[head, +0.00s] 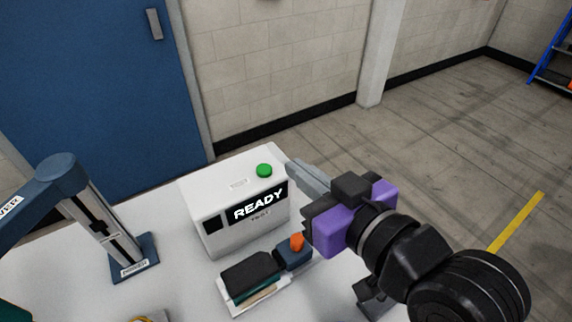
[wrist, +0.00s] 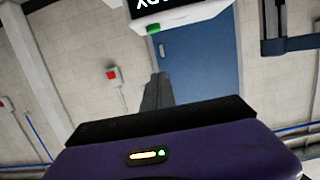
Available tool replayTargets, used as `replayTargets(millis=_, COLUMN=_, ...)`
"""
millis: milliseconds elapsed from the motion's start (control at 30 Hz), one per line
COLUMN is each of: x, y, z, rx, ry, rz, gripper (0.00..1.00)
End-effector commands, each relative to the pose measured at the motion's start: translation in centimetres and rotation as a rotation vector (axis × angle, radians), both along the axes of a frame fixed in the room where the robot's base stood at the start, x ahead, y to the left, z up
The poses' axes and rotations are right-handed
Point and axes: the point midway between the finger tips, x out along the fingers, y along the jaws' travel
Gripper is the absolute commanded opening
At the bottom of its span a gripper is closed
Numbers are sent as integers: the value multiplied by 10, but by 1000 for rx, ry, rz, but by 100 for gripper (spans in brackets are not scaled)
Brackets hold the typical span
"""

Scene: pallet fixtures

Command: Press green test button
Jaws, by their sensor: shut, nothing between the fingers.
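The green test button (head: 264,170) sits on the top face of a white box (head: 205,198), near its back right corner. The box has a dark display reading READY. In the wrist view the green button (wrist: 153,29) shows at the edge of the white box (wrist: 185,18), upside down. My purple gripper (head: 312,180) is to the right of the box, its grey fingers pointing left toward the box's back right side. The fingers also show in the wrist view (wrist: 157,90); they are shut and empty. I cannot tell whether they touch the box.
A fixture with a dark block (head: 250,274) and an orange knob (head: 297,242) stands in front of the box. A blue press-like stand (head: 135,257) is at the left. The white table (head: 185,290) carries them. A blue door (head: 90,90) is behind.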

Motion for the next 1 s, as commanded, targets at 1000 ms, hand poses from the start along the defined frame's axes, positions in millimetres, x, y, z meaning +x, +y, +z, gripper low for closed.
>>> replayTargets(millis=1000, x=69, y=48, z=-26, rx=-21, ry=20, rz=7, gripper=0)
